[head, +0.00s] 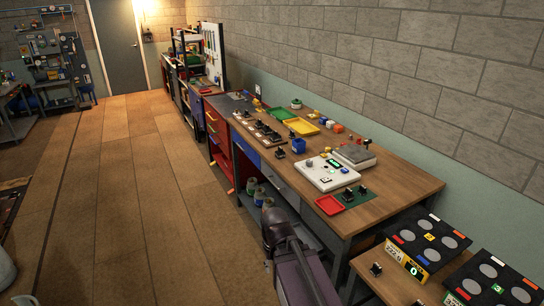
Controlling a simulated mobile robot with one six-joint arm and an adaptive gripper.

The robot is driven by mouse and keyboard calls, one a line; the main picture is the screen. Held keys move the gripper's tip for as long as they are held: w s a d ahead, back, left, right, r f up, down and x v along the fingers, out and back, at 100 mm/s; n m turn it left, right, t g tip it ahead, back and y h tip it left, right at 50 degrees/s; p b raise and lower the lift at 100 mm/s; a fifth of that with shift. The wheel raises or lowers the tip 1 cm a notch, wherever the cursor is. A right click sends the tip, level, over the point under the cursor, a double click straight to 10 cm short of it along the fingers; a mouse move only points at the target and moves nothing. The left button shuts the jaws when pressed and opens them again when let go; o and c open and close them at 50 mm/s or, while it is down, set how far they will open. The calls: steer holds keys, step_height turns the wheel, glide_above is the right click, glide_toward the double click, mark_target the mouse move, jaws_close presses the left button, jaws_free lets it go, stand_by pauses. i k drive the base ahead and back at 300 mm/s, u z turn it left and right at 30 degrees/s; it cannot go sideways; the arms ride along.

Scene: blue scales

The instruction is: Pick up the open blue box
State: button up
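A small open blue box (298,147) stands on the wooden workbench (395,187), near its front edge and left of the white device. It looks upright, and its inside is too small to make out. Part of what looks like my own arm shows at the bottom centre, in front of the bench and well apart from the blue box. My gripper is not visible.
A white device (327,173) with a green display and a grey scale (354,155) stand right of the box. A yellow tray (301,127), green tray (280,114) and red tray (330,205) lie around. Black scales (428,240) sit lower right. The wooden floor at left is clear.

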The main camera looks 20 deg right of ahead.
mark_target(299, 146)
steer(key=u, duration=0.05)
steer(key=k, duration=0.5)
steer(key=u, duration=0.55)
steer(key=i, duration=2.4)
steer(key=z, duration=1.15)
steer(key=i, duration=0.65)
steer(key=z, duration=0.35)
